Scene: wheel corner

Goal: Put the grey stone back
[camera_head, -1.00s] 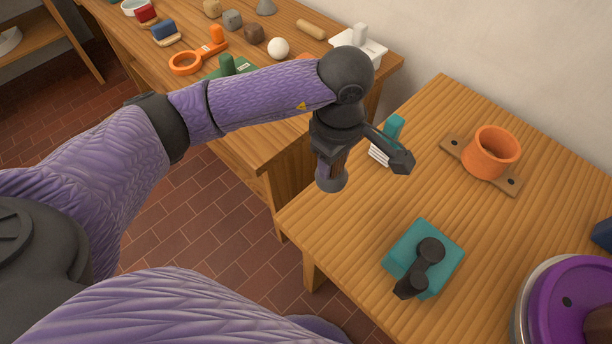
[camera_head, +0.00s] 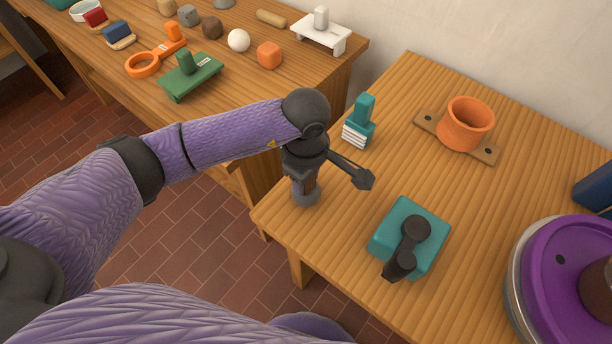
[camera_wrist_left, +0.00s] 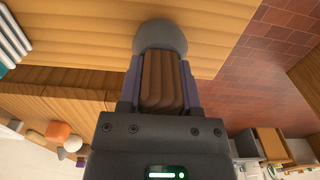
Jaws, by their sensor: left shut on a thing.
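My left gripper (camera_head: 307,181) is at the left corner of the near wooden table. It points down and is shut on the brown handle (camera_wrist_left: 162,82) of a tool with a rounded grey end, which looks like the grey stone (camera_head: 305,195). The grey end (camera_wrist_left: 160,37) also shows beyond the fingers in the left wrist view. It is upright, over or on the table near its edge; I cannot tell whether it touches. My right gripper is not in view.
A teal brush (camera_head: 361,122), an orange cup on a board (camera_head: 465,125) and a teal block with a dark handle (camera_head: 425,228) stand on the near table (camera_head: 345,210). A purple wheel (camera_head: 550,275) is at right. The back table holds several small objects, including a white ball (camera_head: 238,41).

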